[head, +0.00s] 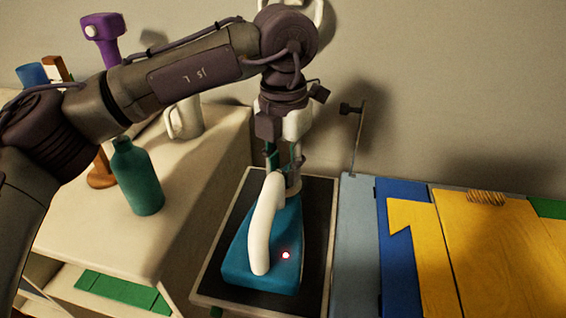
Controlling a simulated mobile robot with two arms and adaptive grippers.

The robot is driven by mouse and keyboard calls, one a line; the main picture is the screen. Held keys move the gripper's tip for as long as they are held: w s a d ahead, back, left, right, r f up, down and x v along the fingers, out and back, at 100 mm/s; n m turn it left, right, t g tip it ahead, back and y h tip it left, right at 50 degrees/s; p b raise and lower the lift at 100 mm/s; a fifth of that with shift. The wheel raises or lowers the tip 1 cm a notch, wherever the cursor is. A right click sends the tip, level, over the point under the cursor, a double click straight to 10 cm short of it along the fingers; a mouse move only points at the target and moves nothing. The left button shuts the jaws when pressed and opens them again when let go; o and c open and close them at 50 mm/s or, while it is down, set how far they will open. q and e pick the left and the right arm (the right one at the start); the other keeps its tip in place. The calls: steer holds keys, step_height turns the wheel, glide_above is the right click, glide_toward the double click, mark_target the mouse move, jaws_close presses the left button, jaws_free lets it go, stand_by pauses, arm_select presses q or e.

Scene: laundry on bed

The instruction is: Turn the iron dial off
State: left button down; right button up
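A blue iron (236,262) with a white handle (262,225) rests on a dark board. A small red light (286,255) glows on its body. My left arm reaches across from the left, and my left gripper (283,165) points down at the far end of the iron, by the back of the handle. A small pale round part (294,186) shows just below the fingers; I cannot tell whether it is the dial, or whether the fingers touch it. The finger gap is too small and partly hidden to read. My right gripper is out of view.
A white cabinet (205,165) at left holds a teal bottle (138,178), a white mug (185,118), a purple object (103,32) and a blue cup (32,75). The dark board (318,215) has a pale rim. Yellow and blue panels (480,250) lie at right.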

arm_select(q)
steer(key=shift+n, duration=0.9)
steer(key=n+b, duration=0.1)
steer(key=n, duration=0.2)
steer(key=shift+n, duration=0.4)
steer(key=shift+f+n, duration=0.1)
steer(key=shift+n, duration=0.3)
steer(key=shift+s+n, duration=0.1)
steer(key=shift+n, duration=0.4)
steer(key=n+b, duration=0.1)
steer(key=n, duration=0.2)
steer(key=shift+n, duration=1.2)
steer(key=n+b, duration=0.2)
steer(key=n, duration=0.5)
steer(key=shift+n+b, duration=0.5)
steer(key=shift+n, duration=0.9)
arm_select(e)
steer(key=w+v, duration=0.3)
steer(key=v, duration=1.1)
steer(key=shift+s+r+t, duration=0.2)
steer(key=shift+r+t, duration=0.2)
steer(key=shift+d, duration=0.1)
